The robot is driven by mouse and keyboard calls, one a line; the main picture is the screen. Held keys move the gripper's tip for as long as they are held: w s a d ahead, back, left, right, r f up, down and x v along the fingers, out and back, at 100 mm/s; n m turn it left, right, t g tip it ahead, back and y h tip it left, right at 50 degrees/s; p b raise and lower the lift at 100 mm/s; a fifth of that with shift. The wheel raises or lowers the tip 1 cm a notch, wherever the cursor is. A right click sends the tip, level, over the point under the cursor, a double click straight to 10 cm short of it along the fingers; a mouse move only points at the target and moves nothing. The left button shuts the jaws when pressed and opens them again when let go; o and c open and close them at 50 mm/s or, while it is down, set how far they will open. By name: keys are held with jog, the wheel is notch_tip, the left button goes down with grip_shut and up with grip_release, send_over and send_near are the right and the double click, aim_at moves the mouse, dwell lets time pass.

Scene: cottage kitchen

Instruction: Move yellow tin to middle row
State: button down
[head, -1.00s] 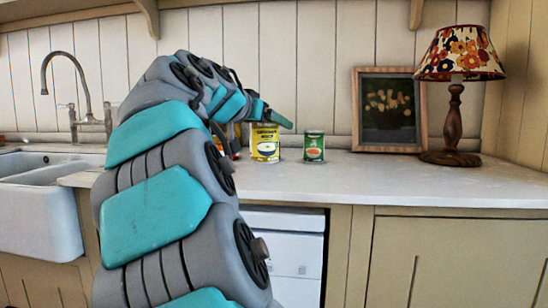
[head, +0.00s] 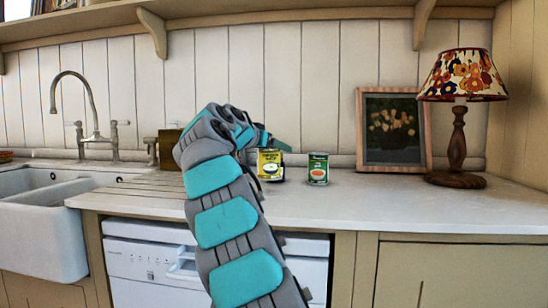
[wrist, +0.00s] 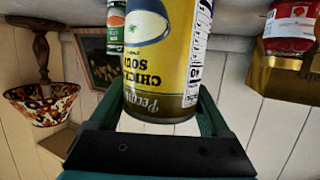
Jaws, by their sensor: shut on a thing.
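The yellow tin (head: 270,164) is at the back of the counter, upright in the head view. In the wrist view, which is upside down, the yellow tin (wrist: 160,55) fills the space between my fingers, with its soup label showing. My gripper (head: 270,146) is shut on it, with one finger on each side in the wrist view (wrist: 162,105). My arm hides part of the gripper in the head view. I cannot tell whether the tin's base touches the counter.
A green tin (head: 318,169) stands just right of the yellow one. A framed picture (head: 393,130) and a lamp (head: 458,140) are further right. A red-labelled jar (wrist: 290,28) and a gold box (wrist: 290,80) show in the wrist view. The front right counter is clear.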

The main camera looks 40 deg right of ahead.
aim_at(260, 154)
jog(key=shift+w+d, duration=0.4)
jog(key=shift+w, duration=0.05)
jog(key=shift+f, duration=1.8)
jog(key=shift+f, duration=0.1)
grip_release()
jog(key=shift+b, duration=0.3)
jog(key=shift+r, duration=0.2)
jog(key=b+v, duration=0.1)
jog(key=v, duration=1.1)
jog(key=shift+f, duration=0.1)
